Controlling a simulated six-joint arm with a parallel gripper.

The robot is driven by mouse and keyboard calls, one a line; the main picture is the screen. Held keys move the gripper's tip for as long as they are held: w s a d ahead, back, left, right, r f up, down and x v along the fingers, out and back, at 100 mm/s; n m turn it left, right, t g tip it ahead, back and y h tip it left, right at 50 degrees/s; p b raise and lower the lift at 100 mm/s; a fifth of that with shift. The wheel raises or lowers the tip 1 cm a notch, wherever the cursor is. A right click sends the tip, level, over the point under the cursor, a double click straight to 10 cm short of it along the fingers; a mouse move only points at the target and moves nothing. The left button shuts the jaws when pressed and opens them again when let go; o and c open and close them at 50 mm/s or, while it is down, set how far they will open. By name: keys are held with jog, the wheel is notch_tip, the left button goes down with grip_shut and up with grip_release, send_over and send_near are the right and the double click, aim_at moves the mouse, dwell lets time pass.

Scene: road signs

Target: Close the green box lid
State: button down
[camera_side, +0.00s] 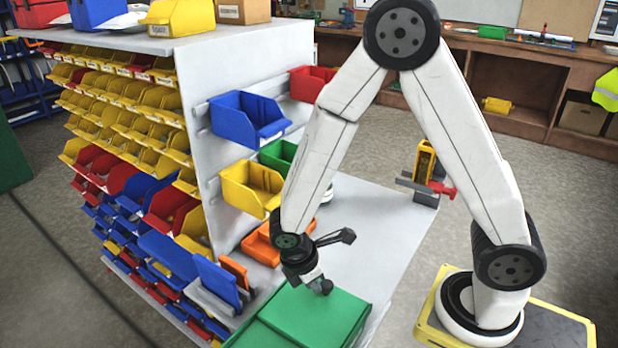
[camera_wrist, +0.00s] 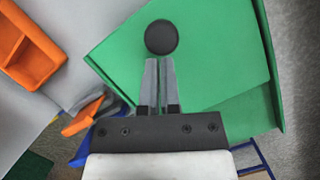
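The green box (camera_wrist: 262,113) is at the bottom centre of the side view, cut off by the picture's lower edge. Its green lid (camera_side: 320,318) is a broad panel lying nearly flat over part of it; I cannot tell whether it is fully closed. A round dark knob (camera_wrist: 162,37) stands on the lid and also shows in the side view (camera_side: 326,287). My gripper (camera_wrist: 160,62) is right at the knob. Its two grey fingers are close together with a narrow gap, and their tips meet the knob's edge. I cannot tell whether they grip it.
An orange bin (camera_wrist: 30,45) lies left of the box in the wrist view. A rack of yellow, red and blue bins (camera_side: 130,130) stands at the left. The light grey tabletop (camera_side: 370,225) behind the box is largely clear. A yellow tool (camera_side: 424,160) stands at its far edge.

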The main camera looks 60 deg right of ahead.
aim_at(295, 306)
jog(key=shift+w+a+r, duration=0.2)
jog(key=shift+w+a, duration=0.1)
jog(key=shift+a, duration=0.35)
jog(key=shift+w+a+r, duration=0.2)
jog(key=shift+w+a, duration=0.15)
jog(key=shift+a, duration=0.25)
jog(key=shift+w+a+r, duration=0.2)
jog(key=shift+w+a, duration=0.1)
jog(key=shift+a, duration=0.35)
jog(key=v, duration=0.9)
jog(key=shift+r, duration=0.2)
jog(key=shift+d, duration=0.1)
jog(key=s+d+f+m+t+y, duration=0.1)
jog(key=s+d+m+t+y, duration=0.2)
jog(key=d+m, duration=0.7)
jog(key=m+t, duration=0.1)
jog(key=m, duration=0.1)
jog(key=shift+s+m, duration=0.3)
jog(key=shift+s, duration=0.1)
